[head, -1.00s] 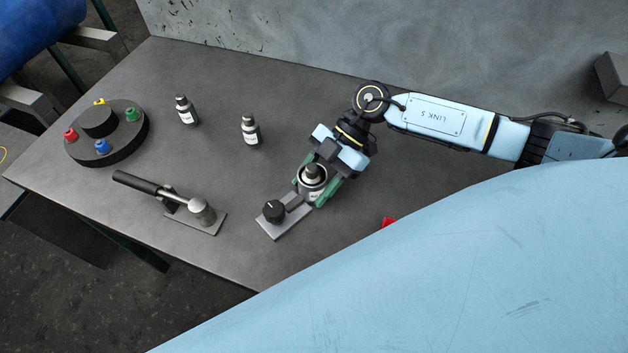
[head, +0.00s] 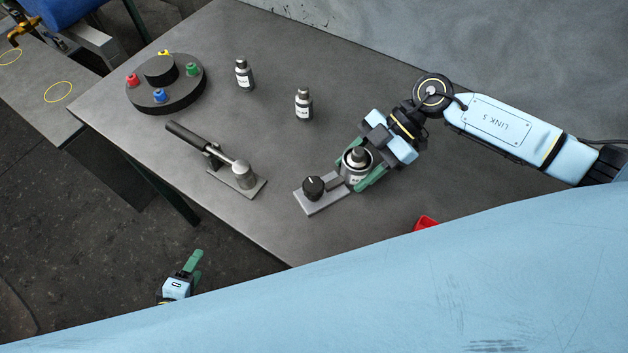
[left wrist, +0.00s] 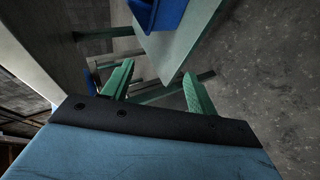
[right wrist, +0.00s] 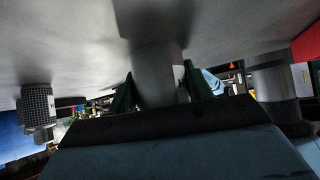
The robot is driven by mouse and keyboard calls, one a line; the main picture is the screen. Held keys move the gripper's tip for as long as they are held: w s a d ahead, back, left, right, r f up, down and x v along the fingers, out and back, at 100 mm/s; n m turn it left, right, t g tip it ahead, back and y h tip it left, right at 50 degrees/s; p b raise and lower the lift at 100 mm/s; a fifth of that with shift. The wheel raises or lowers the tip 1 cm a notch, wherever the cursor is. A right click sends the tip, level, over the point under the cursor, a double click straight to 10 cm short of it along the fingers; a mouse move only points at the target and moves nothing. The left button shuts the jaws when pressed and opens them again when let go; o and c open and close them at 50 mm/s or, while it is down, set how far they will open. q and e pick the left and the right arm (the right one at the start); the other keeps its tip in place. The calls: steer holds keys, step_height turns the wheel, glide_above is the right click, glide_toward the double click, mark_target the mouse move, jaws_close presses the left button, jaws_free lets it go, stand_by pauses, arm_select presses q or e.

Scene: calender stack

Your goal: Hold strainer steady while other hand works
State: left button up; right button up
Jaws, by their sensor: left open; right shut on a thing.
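No strainer is plainly recognisable. My right gripper (head: 360,170) is shut around a dark bottle-shaped container (head: 358,154) with a pale label, beside a grey plate (head: 322,203) with a black knob (head: 313,187). In the right wrist view a grey cylinder (right wrist: 157,75) stands between the green fingers. My left gripper (head: 191,268) shows low in the head view, off the table's front edge and over the floor. In the left wrist view its two green fingers (left wrist: 158,90) are apart with nothing between them.
A lever press (head: 244,177) on a plate stands left of the right gripper. Two small bottles (head: 243,75) (head: 303,104) and a round turntable (head: 185,95) with coloured pieces stand behind. A red item (head: 426,223) is partly hidden by my blue body. A blue bin (left wrist: 165,12) shows in the left wrist view.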

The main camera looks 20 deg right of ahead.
arm_select(q)
steer(key=d+r+n+t+h, duration=0.2)
steer(key=d+r+n+h, duration=0.15)
steer(key=r, duration=0.65)
steer(key=d+r+n+t+h, duration=0.15)
steer(key=d+r+n, duration=0.3)
steer(key=r, duration=0.65)
steer(key=n+h, duration=0.2)
steer(key=n, duration=0.7)
glide_toward(309, 195)
steer(key=shift+w+a+r, duration=0.15)
steer(key=shift+w+a, duration=0.1)
steer(key=shift+s+d, duration=0.1)
steer(key=shift+d, duration=0.5)
steer(key=x, duration=1.1)
steer(key=shift+w+f, duration=0.25)
steer(key=shift+w, duration=0.05)
steer(key=c, duration=1)
